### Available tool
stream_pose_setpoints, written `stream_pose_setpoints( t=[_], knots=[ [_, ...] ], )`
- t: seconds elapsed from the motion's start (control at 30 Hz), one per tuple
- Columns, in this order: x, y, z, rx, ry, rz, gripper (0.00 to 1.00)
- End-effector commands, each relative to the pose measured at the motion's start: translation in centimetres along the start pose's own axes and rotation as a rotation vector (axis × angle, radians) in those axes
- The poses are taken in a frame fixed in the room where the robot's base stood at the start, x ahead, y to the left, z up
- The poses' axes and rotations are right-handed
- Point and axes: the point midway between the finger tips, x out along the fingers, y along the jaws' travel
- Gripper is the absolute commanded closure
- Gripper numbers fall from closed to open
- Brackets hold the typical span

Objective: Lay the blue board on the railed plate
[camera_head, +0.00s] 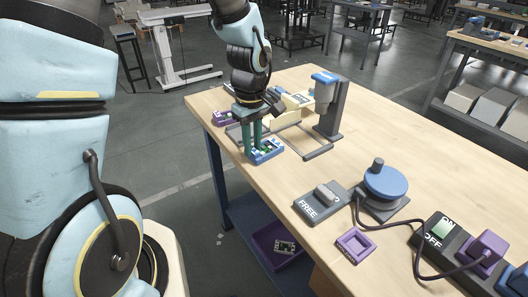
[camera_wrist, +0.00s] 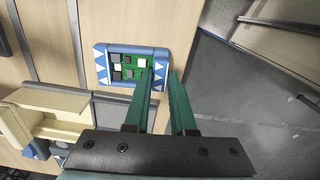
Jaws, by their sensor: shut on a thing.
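The blue board (camera_head: 268,155) is a small blue piece with white triangles and a green circuit-like middle, near the table's left edge. It also shows in the wrist view (camera_wrist: 101,66), flat against the pale wood behind it. My gripper (camera_head: 252,151), with green fingers, points down and is shut on the board. In the wrist view the fingertips (camera_wrist: 161,72) are at the board's right end. I cannot tell whether the board touches the table. Grey rails (camera_head: 318,153) lie beside it, at the foot of a grey column; I cannot tell the plate itself clearly.
The grey column (camera_head: 329,118) with a blue top stands right of my gripper. A purple piece (camera_head: 226,118) lies behind-left. A FREE switch (camera_head: 319,203), blue round knob (camera_head: 386,182), purple frame (camera_head: 355,245) and ON/OFF box (camera_head: 441,241) stand nearer. A purple bin (camera_head: 265,250) sits below.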

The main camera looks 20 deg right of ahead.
Motion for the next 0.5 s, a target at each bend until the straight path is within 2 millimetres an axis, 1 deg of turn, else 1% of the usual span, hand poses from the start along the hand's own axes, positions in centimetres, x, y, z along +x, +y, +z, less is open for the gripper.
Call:
stream_pose_setpoints(
  t=[0.27,0.5],
  knots=[
    [-0.3,0.0,0.0,0.0,0.0,0.001,1.0],
    [-1.7,0.0,0.0,0.0,0.001,0.001,1.0]
  ],
)
